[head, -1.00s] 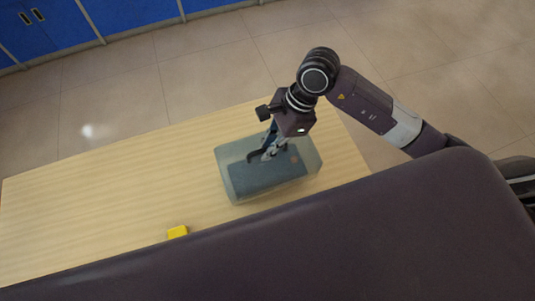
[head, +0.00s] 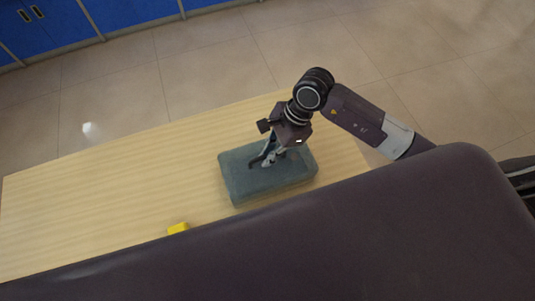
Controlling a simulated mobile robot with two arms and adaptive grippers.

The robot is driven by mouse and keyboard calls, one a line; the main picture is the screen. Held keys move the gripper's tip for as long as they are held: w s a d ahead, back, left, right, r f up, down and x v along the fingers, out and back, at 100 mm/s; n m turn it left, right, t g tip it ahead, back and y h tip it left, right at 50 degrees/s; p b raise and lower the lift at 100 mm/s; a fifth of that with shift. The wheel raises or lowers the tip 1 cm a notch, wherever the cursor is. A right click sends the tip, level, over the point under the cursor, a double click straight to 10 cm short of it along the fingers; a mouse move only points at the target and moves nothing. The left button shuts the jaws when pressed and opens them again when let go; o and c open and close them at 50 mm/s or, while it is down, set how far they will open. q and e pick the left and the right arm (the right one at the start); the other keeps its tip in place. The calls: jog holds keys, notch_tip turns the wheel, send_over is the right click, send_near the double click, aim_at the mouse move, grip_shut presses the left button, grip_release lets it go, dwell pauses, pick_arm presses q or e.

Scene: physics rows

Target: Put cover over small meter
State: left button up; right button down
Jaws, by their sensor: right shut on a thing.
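A grey-green, see-through box-shaped cover (head: 240,182) is low at the right part of the wooden table. A darker block, apparently the small meter, shows dimly through it, with a small reddish spot near its right end; the two outlines nearly coincide, so I cannot tell exactly how the cover sits around it. My right gripper (head: 263,162) points down at the top middle of the cover and is shut on it. The cover's far edge is partly hidden behind my gripper. My left gripper is out of view.
The wooden table (head: 110,200) is clear to the left of the cover. A small yellow block (head: 178,228) lies near the table's front edge, partly hidden by my own dark body. Blue cabinets (head: 45,30) stand across the tiled floor.

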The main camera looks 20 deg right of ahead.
jog(key=c, duration=2)
grip_release()
jog(key=shift+c, duration=0.2)
jog(key=shift+r+p, duration=0.6)
jog(key=shift+p, duration=0.1)
jog(key=b+v, duration=0.2)
jog(key=v, duration=0.9)
jog(key=shift+d+r+b, duration=0.2)
jog(key=shift+d+b, duration=0.05)
jog(key=shift+b, duration=0.1)
jog(key=shift+s, duration=0.1)
